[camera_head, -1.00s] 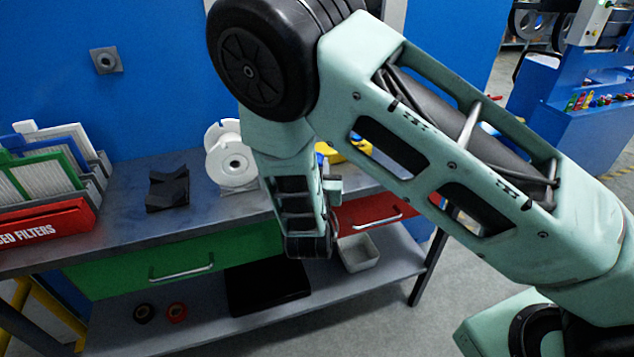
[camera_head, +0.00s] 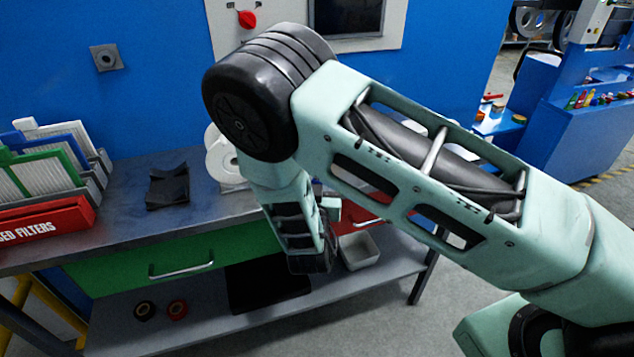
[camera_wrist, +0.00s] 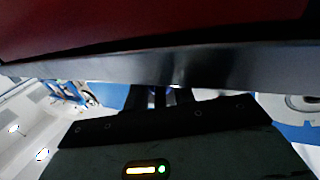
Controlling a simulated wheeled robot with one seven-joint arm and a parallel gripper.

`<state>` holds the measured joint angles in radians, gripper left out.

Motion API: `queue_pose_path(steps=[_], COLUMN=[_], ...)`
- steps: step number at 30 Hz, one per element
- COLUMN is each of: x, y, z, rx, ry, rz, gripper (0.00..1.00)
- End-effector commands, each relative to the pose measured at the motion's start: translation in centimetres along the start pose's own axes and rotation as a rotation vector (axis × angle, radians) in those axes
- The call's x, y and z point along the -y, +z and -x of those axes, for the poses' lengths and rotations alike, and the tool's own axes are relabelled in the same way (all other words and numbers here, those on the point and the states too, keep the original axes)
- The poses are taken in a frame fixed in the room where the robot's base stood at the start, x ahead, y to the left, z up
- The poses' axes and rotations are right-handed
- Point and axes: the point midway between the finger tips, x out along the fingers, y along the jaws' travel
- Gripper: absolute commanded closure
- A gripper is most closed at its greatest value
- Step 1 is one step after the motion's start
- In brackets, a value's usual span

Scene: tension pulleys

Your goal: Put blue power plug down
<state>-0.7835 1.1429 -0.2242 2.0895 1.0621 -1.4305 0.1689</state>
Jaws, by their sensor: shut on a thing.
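My gripper (camera_wrist: 165,98) shows only as dark fingers in the wrist view, just under a grey bench edge (camera_wrist: 150,68). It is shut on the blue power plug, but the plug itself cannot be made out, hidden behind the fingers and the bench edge. In the head view my arm's forearm and wrist block the gripper; the wrist hangs in front of the bench's drawers.
The workbench (camera_head: 120,215) holds a red filter box (camera_head: 45,222), a black block (camera_head: 167,187) and white spools (camera_head: 222,158). A green drawer (camera_head: 120,262) is below. A grey socket (camera_head: 106,58) is on the blue wall. Bench top between box and spools is partly free.

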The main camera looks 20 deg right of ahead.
Motion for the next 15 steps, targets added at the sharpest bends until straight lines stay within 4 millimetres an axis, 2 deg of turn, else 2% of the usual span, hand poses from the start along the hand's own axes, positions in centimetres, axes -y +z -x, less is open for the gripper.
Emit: queue_pose_path(steps=[7,8,9,15], x=[0.01,0.01,0.01,0.01], y=[0.42,0.42,0.42,0.42], z=[-0.01,-0.01,0.00,0.00], rx=[0.000,0.000,0.000,0.000], ry=[0.000,0.000,0.000,0.000], rz=[0.000,0.000,0.000,0.000], gripper=[1.00,0.67,0.55,0.53])
